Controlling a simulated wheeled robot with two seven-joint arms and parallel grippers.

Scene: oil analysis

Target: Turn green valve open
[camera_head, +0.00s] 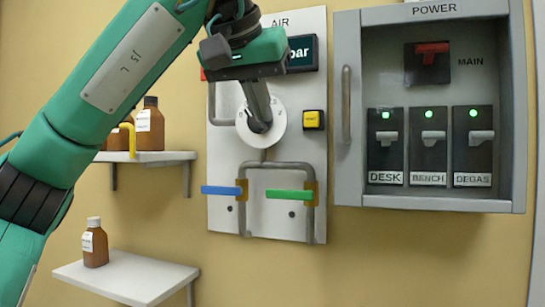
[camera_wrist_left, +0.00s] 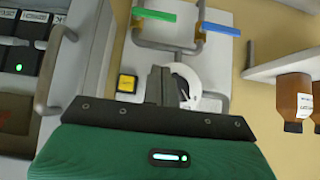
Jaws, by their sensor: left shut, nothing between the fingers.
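The green valve handle (camera_head: 289,194) lies level across the right-hand pipe at the lower part of the AIR panel (camera_head: 225,150). In the left wrist view the green handle (camera_wrist_left: 153,15) is at the top. The blue valve handle (camera_head: 221,190) lies level on the left-hand pipe; it also shows in the wrist view (camera_wrist_left: 220,30). My left gripper (camera_head: 261,124) is shut and empty, in front of the white round dial (camera_head: 278,124), above the green handle and apart from it. Its fingers (camera_wrist_left: 165,75) partly hide the dial. My right gripper is not in view.
A yellow button (camera_head: 313,120) sits right of the dial. The grey POWER cabinet (camera_head: 346,190) with a handle stands close to the panel's right. Shelves (camera_head: 140,280) with brown bottles (camera_head: 95,244) are at the left. Free room lies in front of the lower panel.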

